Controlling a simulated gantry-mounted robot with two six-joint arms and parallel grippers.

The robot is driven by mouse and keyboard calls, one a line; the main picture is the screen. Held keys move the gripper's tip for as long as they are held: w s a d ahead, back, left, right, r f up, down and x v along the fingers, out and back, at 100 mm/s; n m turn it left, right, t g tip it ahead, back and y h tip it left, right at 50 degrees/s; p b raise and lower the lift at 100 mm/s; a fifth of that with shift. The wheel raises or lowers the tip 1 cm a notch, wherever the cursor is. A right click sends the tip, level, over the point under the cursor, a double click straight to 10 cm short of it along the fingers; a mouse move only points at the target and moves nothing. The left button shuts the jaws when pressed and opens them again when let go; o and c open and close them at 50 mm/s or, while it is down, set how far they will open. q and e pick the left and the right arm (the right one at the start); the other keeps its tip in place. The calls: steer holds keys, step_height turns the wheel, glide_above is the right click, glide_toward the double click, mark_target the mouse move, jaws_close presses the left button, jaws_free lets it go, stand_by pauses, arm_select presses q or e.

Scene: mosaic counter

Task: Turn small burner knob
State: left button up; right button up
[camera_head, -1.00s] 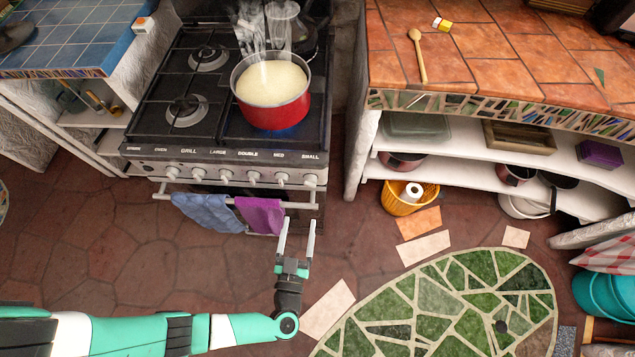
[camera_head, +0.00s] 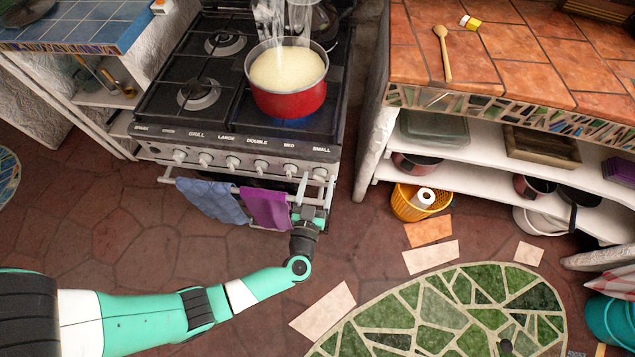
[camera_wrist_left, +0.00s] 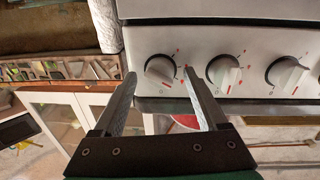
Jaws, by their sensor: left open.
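The small burner knob (camera_head: 320,174) is the rightmost knob on the stove's front panel, under the "SMALL" label. In the left wrist view it appears to be the leftmost knob (camera_wrist_left: 160,69), pale with a dark surround. My left gripper (camera_head: 316,184) is open in front of this knob. In the wrist view its two fingertips (camera_wrist_left: 159,75) lie on either side of the knob, with a gap around it. I cannot tell whether either finger touches it. My right gripper is not in view.
The med knob (camera_head: 290,170) is close beside the gripper. An oven rail with a purple towel (camera_head: 265,207) and a blue towel (camera_head: 212,200) runs below the panel. A red pot (camera_head: 289,97) sits on the stove top. A tiled counter (camera_head: 520,60) stands to the right.

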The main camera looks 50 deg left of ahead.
arm_select(q)
jaws_close()
steer(key=shift+n, duration=0.3)
steer(key=n, duration=0.7)
steer(key=shift+f, duration=0.1)
steer(key=n+y+b, duration=0.1)
steer(key=n, duration=0.3)
steer(key=shift+f+n+b, duration=0.1)
steer(key=shift+n+b, duration=0.25)
steer(key=shift+n, duration=0.05)
steer(key=shift+n+b, duration=0.6)
steer(key=shift+n, duration=1.5)
